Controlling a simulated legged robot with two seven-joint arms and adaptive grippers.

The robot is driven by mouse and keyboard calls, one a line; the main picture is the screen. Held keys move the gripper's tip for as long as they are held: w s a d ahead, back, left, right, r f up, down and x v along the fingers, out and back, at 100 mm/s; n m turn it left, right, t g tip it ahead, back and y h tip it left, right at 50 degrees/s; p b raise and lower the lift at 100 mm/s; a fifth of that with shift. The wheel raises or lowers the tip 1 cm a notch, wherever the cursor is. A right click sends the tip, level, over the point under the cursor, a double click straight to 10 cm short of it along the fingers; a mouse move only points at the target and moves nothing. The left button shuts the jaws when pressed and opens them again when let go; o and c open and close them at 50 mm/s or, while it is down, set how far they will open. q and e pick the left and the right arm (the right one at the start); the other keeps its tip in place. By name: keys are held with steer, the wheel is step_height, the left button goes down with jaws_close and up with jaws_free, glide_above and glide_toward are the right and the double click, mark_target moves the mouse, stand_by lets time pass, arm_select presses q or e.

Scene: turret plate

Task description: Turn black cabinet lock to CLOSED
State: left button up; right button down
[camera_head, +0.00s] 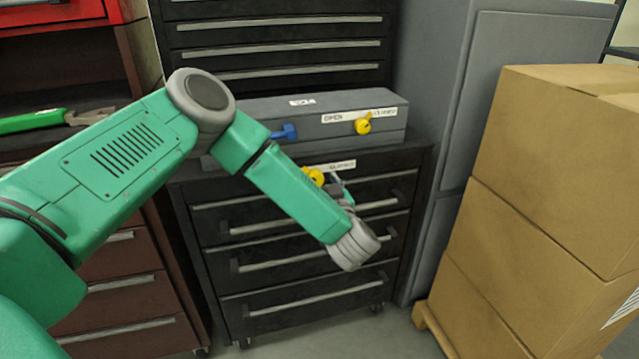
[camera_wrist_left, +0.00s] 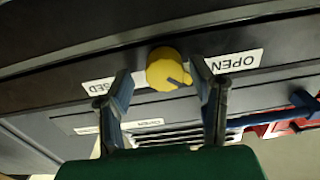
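The black cabinet (camera_head: 300,230) stands in the middle of the head view. Its lock is a yellow round knob (camera_head: 315,176) on the top front edge, partly hidden by my left gripper (camera_head: 336,188). A CLOSED label (camera_head: 342,166) shows to its right. In the left wrist view, which is upside down, the knob (camera_wrist_left: 164,68) carries a dark mark on its lower right. The OPEN label (camera_wrist_left: 235,62) is on the right and the CLOSED label (camera_wrist_left: 98,87) on the left. My left gripper's fingers are apart on both sides of the knob; contact is not clear. My right gripper is not in view.
A grey box (camera_head: 290,122) with another yellow knob (camera_head: 363,124), labels and a blue handle (camera_head: 285,132) sits on the black cabinet. Cardboard boxes (camera_head: 540,180) stack at right. A red-brown cabinet (camera_head: 125,285) stands left, with a green tool (camera_head: 35,121) above. Floor shows in front.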

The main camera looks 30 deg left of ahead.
arm_select(q)
steer(key=c, duration=0.6)
steer(key=shift+s, duration=0.1)
steer(key=shift+c, duration=1)
steer(key=shift+a+r+m+p, duration=0.1)
steer(key=shift+a+m+p, duration=0.2)
steer(key=shift+p, duration=0.4)
steer(key=m+p, duration=0.3)
steer(key=p, duration=0.2)
steer(key=shift+d+r+m, duration=0.1)
steer(key=shift+r+m, duration=0.05)
steer(key=shift+m, duration=0.25)
steer(key=m+p, duration=0.2)
steer(key=shift+m, duration=0.4)
steer(key=shift+m+p, duration=0.65)
steer(key=shift+m, duration=0.25)
steer(key=m, duration=0.2)
steer(key=shift+f+m+p, duration=0.2)
steer(key=shift+m+p, duration=0.1)
steer(key=shift+p, duration=0.1)
steer(key=shift+f+m, duration=0.1)
steer(key=shift+m, duration=3.2)
